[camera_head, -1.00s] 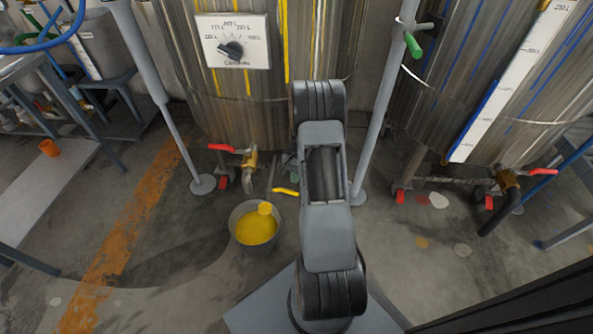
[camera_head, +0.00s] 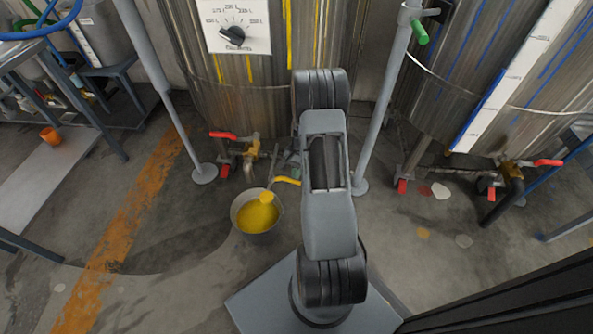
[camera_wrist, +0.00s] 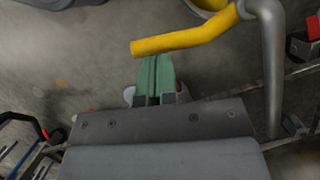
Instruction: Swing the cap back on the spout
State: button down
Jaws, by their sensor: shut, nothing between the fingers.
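The valve (camera_head: 252,147) with a red handle (camera_head: 222,135) sits low on the middle tank, and its grey spout (camera_head: 248,170) bends down above the floor. I cannot make out the cap for certain in either view. My gripper (camera_wrist: 158,68) has green fingers, shut and empty, in the wrist view; in the head view it is mostly hidden behind my arm. A yellow bar (camera_wrist: 185,40) lies just beyond the fingertips, by a grey bent pipe (camera_wrist: 272,70) at right. The yellow bar also shows in the head view (camera_head: 287,180), next to my arm.
A bucket of yellow paint (camera_head: 240,224) with a yellow ladle bowl (camera_head: 266,197) stands on the floor left of my arm. Grey posts (camera_head: 384,95) flank the middle tank (camera_head: 270,110). A second tank (camera_head: 440,90) with a red-handled valve (camera_head: 512,170) stands at right. The left floor is mostly clear.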

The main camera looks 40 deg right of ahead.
jog(key=shift+s+a+m+p, duration=0.35)
jog(key=shift+s+m+p, duration=0.2)
jog(key=shift+m, duration=0.15)
